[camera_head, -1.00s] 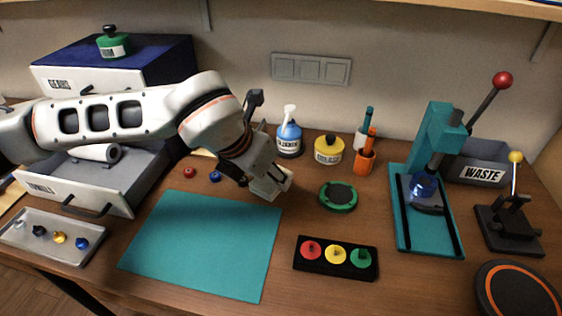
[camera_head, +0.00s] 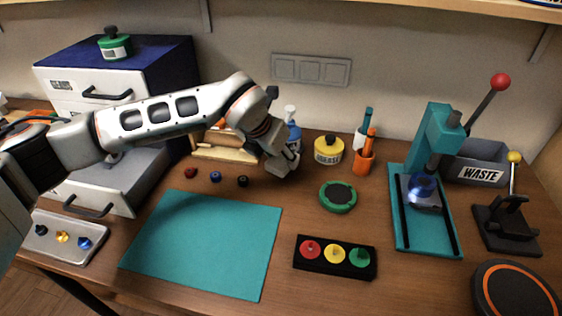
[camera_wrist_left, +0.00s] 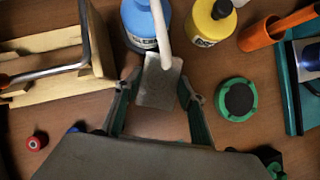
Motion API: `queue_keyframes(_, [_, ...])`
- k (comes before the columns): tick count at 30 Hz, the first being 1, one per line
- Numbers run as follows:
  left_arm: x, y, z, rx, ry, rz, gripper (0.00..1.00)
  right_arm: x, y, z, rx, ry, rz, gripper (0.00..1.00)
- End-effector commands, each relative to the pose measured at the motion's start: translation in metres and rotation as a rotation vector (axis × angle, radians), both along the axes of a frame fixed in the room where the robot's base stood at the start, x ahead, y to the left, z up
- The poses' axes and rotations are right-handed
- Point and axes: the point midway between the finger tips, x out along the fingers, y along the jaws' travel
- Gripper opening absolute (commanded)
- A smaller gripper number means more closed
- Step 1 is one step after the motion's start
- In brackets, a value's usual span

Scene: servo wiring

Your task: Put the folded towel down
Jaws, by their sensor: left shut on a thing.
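The folded towel (camera_wrist_left: 160,85) shows in the left wrist view as a small pale grey rectangle between the fingers of my left gripper (camera_wrist_left: 157,92). The gripper is shut on it. A blue bottle with a white spout (camera_wrist_left: 146,20) stands just beyond the towel, and the spout overlaps the towel in this view. In the head view my left gripper (camera_head: 284,164) is low over the back of the table, in front of the blue bottle (camera_head: 293,132). The towel can hardly be made out there. My right gripper is not in view.
A green round pad (camera_head: 338,196) lies in front. A wooden tray (camera_head: 224,155) and small knobs (camera_head: 216,176) are to the left. The teal mat (camera_head: 205,245) is bare.

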Motion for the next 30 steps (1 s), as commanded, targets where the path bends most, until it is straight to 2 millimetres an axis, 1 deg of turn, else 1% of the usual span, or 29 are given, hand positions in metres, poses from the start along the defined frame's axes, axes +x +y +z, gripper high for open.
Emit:
queue_keyframes(1, [-0.001,0.0,-0.01,0.001,0.003,0.0,0.25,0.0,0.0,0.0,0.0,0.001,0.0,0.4])
queue_keyframes(4, [0.002,-0.001,-0.02,0.0,0.002,0.0,0.25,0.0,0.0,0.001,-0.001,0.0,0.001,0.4])
queue_keyframes(16, [0.003,-0.001,-0.026,0.0,0.001,0.0,0.25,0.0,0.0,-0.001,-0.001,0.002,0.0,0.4])
queue_keyframes(17, [0.003,-0.001,-0.026,0.001,0.001,-0.001,0.45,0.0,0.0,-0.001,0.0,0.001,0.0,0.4])
queue_keyframes(18, [0.004,-0.001,-0.025,0.0,0.0,-0.001,0.55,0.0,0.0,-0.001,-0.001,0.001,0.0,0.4])
queue_keyframes(19, [0.004,-0.001,-0.025,0.001,0.001,-0.001,0.56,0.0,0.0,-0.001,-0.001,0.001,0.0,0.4])
queue_keyframes(27, [0.004,-0.001,-0.025,0.0,0.0,-0.001,0.56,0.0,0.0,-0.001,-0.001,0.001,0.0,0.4])
queue_keyframes(30, [0.004,-0.001,-0.021,0.0,0.0,-0.001,0.56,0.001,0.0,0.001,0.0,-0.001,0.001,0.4])
